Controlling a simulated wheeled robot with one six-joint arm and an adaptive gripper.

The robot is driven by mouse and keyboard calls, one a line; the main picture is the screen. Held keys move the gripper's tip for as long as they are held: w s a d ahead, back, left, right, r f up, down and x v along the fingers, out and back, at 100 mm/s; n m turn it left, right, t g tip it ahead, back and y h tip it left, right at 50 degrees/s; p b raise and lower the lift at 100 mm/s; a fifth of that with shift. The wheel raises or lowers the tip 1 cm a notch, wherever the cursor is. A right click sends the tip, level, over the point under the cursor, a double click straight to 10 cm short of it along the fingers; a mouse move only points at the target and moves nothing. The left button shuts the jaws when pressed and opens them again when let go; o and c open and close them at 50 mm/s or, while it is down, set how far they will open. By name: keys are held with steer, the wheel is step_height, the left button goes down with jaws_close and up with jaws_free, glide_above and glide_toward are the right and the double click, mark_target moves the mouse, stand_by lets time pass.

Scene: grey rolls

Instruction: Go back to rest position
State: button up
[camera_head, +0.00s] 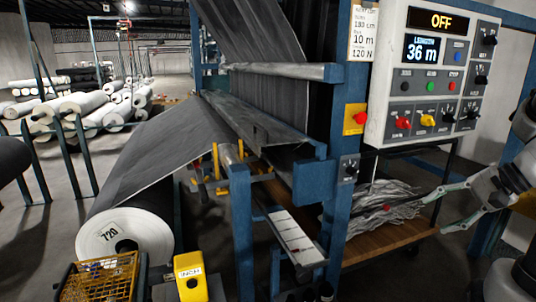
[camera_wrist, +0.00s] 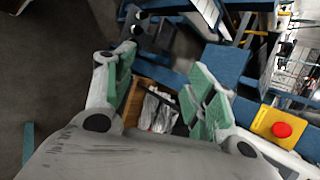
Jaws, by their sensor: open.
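My gripper (camera_head: 443,209) is at the right of the head view, with its two fingers spread and nothing between them. It points left, in front of the wooden shelf (camera_head: 385,245) and the pale tangled scraps on it (camera_head: 372,205). In the wrist view my gripper (camera_wrist: 162,72) shows green finger pads set wide apart. The scraps (camera_wrist: 156,110) are seen between the fingers, beyond them. The rest position itself is not marked in either view.
The control panel (camera_head: 432,80), reading OFF and 36 m, hangs above my gripper. A red button on a yellow box (camera_head: 355,119) is on the blue frame (camera_head: 243,230); it also shows in the wrist view (camera_wrist: 282,129).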

steer(key=s+r+n+g+h, duration=0.3)
steer(key=s+n+h, duration=0.25)
steer(key=s, duration=0.45)
steer(key=a+r+n+t+h, duration=0.1)
steer(key=a+r+n+t, duration=0.1)
steer(key=a+r+n, duration=0.3)
steer(key=shift+s+n, duration=0.3)
steer(key=shift+n, duration=0.25)
